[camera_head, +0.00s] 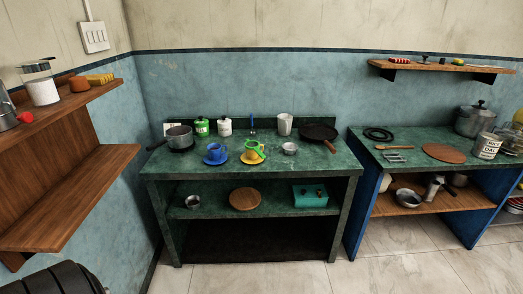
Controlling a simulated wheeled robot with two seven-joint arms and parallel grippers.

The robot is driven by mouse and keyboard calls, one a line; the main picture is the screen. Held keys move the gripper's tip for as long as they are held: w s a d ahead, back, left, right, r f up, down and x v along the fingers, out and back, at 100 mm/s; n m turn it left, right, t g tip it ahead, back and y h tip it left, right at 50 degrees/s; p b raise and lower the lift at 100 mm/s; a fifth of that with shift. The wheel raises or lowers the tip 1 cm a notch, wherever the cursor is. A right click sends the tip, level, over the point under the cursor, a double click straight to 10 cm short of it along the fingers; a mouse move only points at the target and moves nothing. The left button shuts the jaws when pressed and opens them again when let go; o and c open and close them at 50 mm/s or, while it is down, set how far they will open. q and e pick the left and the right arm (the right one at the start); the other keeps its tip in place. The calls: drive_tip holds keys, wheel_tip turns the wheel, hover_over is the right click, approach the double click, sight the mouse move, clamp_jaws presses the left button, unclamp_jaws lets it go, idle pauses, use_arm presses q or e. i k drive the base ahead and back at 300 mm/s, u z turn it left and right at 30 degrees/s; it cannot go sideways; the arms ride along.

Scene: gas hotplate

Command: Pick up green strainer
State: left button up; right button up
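A small green item that looks like the strainer (252,146) sits on or over the yellow cup on the green counter, near the middle of the view. The cup stands on a yellow saucer (252,159). At this size I cannot tell the strainer's mesh or exactly how it rests on the cup. Neither of my grippers shows in the head view.
A blue cup (214,151) stands left of the yellow one, and a small metal bowl (290,148) to its right. A pot (179,136), green jar (202,127), white jar (224,126), white tumbler (284,124) and dark pan (319,132) stand behind. The counter's front strip is clear.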

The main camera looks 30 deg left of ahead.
sight(250, 145)
drive_tip(key=z, duration=0.5)
drive_tip(key=i, duration=2.25)
drive_tip(key=u, duration=1.3)
drive_tip(key=i, duration=0.9)
drive_tip(key=u, duration=1)
